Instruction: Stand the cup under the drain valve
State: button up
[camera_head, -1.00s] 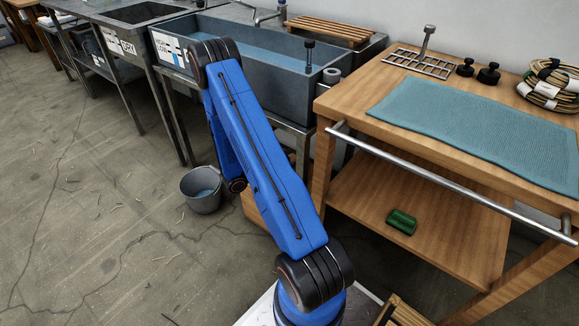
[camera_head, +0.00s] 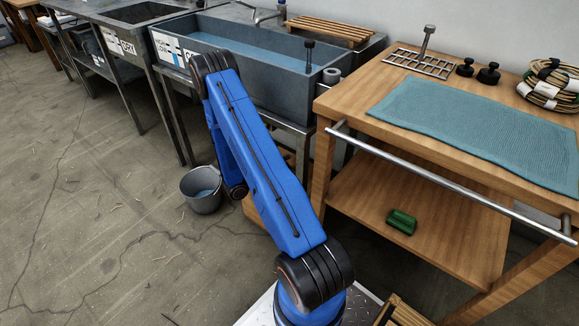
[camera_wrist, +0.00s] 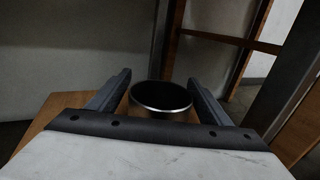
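In the wrist view a round metal cup (camera_wrist: 160,97) with a bright rim and dark inside stands upright on a wooden surface (camera_wrist: 66,103). My gripper (camera_wrist: 160,84) is open, with one finger to the left of the cup and one to the right. I cannot tell whether the fingers touch it. In the head view the cup and my gripper are hidden behind my blue arm. I cannot make out the drain valve with certainty in either view; the long grey tank (camera_head: 266,77) stands behind my arm.
A grey bucket (camera_head: 203,202) stands on the floor left of my arm. A wooden trolley (camera_head: 335,101) with a steel rail (camera_head: 440,180) is at right, with a green object (camera_head: 401,222) on its lower shelf. Open floor lies at left.

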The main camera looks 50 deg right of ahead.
jog(key=shift+r, duration=0.2)
jog(key=v, duration=1.2)
jog(key=shift+a, duration=0.1)
dwell(0.3)
